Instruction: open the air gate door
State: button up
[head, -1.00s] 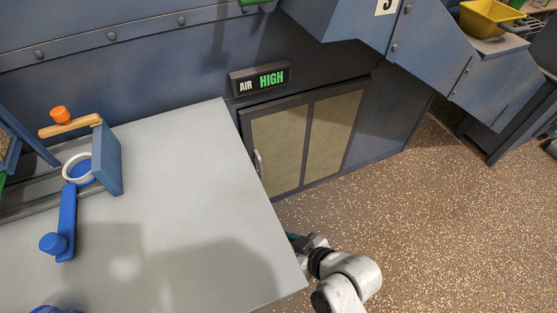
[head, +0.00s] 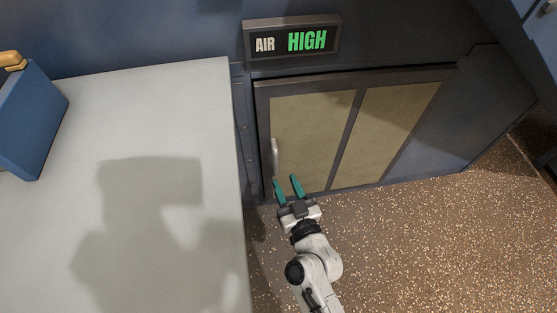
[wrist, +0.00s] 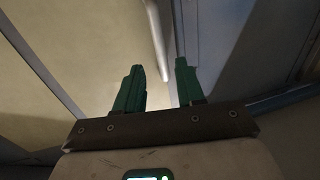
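The air gate door (head: 310,125) is a dark-framed door with two tan panels, low in the blue wall, and it looks shut. Its pale vertical handle (head: 274,156) is on the left side of the door. My gripper (head: 286,186) has two green fingers, spread apart and empty, just below the handle in the head view. In the wrist view the handle (wrist: 157,40) runs down toward the gap between the fingers (wrist: 157,82), its lower end a little beyond the tips. I cannot tell the exact distance between them.
A sign reading AIR HIGH (head: 292,40) is above the door. A pale grey table (head: 215,215) stands to the left, its right edge close to my gripper. A blue block (head: 35,120) is on it. The speckled brown floor (head: 430,240) on the right is clear.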

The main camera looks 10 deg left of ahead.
aim_at(277, 166)
jog(key=x, duration=0.8)
jog(key=shift+b, duration=0.4)
jog(key=shift+c, duration=0.3)
grip_shut()
